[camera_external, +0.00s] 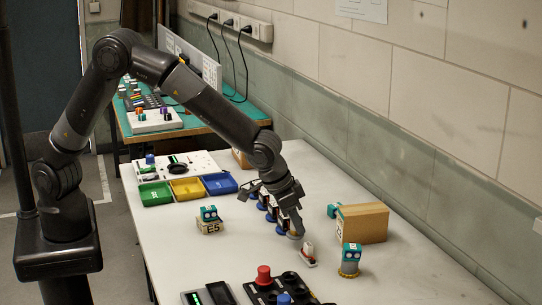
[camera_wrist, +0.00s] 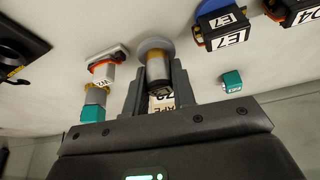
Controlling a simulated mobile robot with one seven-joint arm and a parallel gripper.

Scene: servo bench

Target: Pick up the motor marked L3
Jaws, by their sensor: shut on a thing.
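My gripper (camera_wrist: 157,92) is shut on a motor (camera_wrist: 158,68) with a brass-coloured body and a grey disc at its far end. A white label shows between the fingers, partly covered, and I cannot read it as L3. In the external view my gripper (camera_external: 293,222) points down over the white table, beside a row of motors with blue discs (camera_external: 268,208). Whether the held motor touches the table is unclear. No label reading L3 is clearly legible in either view.
Motors marked E7 (camera_wrist: 225,27) and D4 (camera_wrist: 292,12) are to the right. A motor marked E5 (camera_external: 210,226), a brown box (camera_external: 363,223) and a teal-topped motor (camera_external: 350,262) stand around.

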